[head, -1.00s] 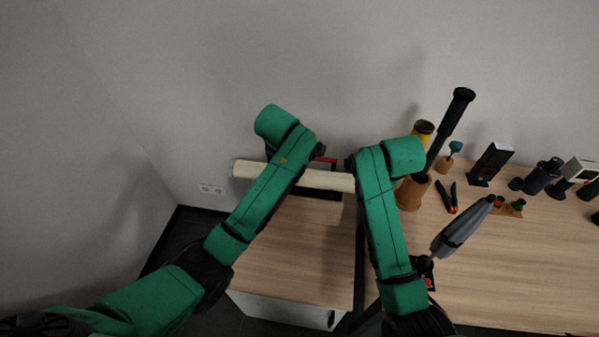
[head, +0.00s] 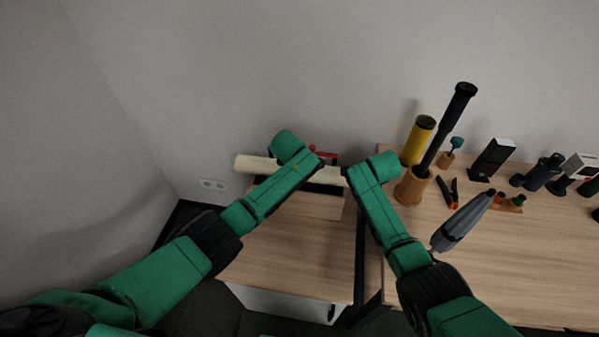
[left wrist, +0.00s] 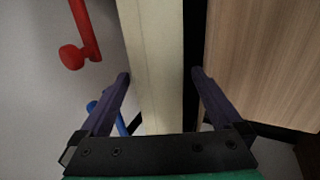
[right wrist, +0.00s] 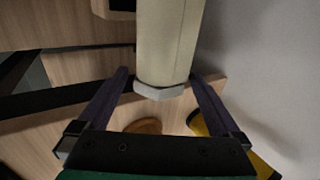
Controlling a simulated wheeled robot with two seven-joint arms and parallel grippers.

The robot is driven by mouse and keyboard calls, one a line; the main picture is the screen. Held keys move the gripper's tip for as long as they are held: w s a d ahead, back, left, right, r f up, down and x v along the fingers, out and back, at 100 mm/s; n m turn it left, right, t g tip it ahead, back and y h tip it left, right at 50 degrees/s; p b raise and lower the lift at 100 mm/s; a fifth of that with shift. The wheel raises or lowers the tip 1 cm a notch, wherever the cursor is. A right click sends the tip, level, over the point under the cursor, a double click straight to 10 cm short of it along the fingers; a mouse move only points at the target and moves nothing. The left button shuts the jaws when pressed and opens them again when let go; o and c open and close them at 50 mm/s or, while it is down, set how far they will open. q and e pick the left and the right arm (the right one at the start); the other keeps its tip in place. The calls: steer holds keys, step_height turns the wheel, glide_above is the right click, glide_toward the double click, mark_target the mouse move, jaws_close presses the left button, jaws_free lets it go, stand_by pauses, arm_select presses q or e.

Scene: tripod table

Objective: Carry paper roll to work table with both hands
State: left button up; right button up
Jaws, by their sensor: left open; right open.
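The paper roll (head: 250,164) is a long cream cylinder lying crosswise at the back, over the left wooden surface. My arms hide parts of it in the head view. In the left wrist view the roll (left wrist: 155,60) runs between the spread fingers of my left gripper (left wrist: 160,76), with gaps at both sides. In the right wrist view the roll's pale grey end (right wrist: 162,91) lies between the open fingers of my right gripper (right wrist: 159,76), with gaps too. The work table (head: 490,270) is the wooden top at the right.
A wooden holder (head: 412,188) with a dark tube and a yellow cylinder (head: 417,140) stand close to my right arm. Pliers (head: 449,192), a grey tool (head: 462,222) and a black box (head: 491,160) are on the table. A red hook (left wrist: 87,30) is beside the roll.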

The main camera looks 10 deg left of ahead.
arm_select(q)
steer(key=shift+w+f, duration=0.1)
steer(key=shift+f, duration=0.1)
arm_select(e)
steer(key=shift+w+f, duration=0.15)
steer(key=shift+f, duration=0.05)
arm_select(q)
jaws_close()
arm_select(e)
jaws_close()
